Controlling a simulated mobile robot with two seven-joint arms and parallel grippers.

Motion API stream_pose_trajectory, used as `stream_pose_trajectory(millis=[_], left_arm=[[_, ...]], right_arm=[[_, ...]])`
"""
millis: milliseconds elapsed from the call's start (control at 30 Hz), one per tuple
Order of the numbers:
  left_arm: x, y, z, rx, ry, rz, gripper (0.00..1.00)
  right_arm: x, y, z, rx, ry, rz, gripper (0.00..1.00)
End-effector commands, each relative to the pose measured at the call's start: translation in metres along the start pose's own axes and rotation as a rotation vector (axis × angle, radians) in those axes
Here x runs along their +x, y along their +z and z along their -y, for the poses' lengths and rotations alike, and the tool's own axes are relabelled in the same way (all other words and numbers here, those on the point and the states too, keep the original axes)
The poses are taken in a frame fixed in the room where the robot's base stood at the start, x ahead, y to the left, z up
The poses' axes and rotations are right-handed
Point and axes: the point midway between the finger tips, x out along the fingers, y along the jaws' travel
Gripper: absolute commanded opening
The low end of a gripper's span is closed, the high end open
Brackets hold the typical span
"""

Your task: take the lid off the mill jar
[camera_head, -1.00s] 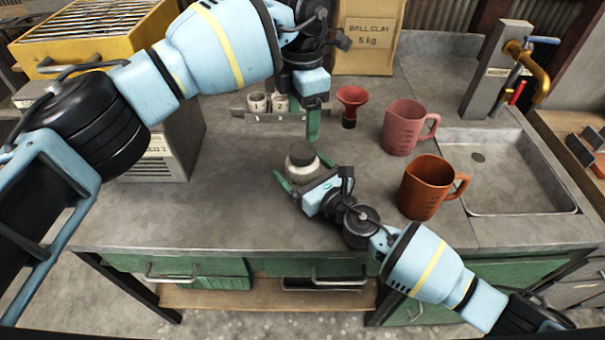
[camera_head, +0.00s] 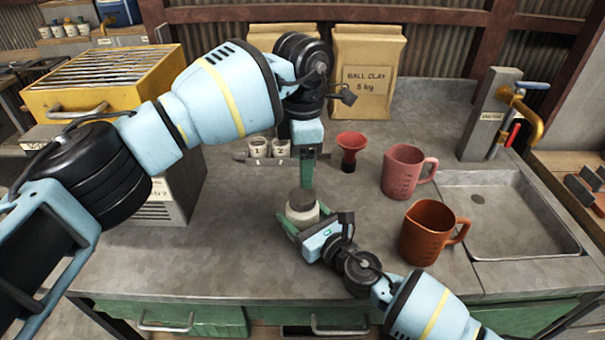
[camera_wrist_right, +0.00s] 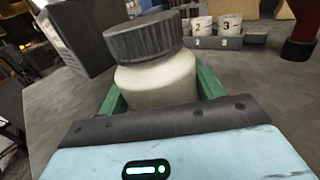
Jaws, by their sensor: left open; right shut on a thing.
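The mill jar (camera_head: 300,217) is a squat off-white jar standing on the grey worktop. Its dark grey lid (camera_head: 301,198) sits on top. In the right wrist view the jar (camera_wrist_right: 155,84) fills the middle, and the ribbed lid (camera_wrist_right: 143,38) looks slightly tilted there; I cannot tell whether it is loose. My right gripper (camera_head: 307,218) is shut on the jar body, with its green fingers (camera_wrist_right: 157,95) on either side. My left gripper (camera_head: 307,165) points down just above and behind the lid, open and empty. Only one green finger shows clearly.
A red funnel (camera_head: 349,147), a pink jug (camera_head: 402,172) and an orange jug (camera_head: 428,236) stand right of the jar. A rack of numbered cups (camera_head: 268,159) is behind it. The sink (camera_head: 500,215) is far right. Worktop left of the jar is clear.

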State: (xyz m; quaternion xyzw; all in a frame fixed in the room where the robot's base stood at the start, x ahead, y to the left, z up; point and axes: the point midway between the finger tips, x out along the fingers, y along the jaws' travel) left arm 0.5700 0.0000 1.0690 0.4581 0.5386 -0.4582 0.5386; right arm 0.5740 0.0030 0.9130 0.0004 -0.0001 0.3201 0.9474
Motion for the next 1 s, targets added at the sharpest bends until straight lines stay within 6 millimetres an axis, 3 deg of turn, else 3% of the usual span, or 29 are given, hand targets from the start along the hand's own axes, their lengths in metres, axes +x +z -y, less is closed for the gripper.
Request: stream_pose_trajectory(millis=[1000], left_arm=[[-0.0001, -0.0002, -0.0002, 1.667, 0.0, 0.0, 0.69]], right_arm=[[-0.0004, -0.0011, -0.0002, -0.001, 0.001, -0.002, 0.03]])
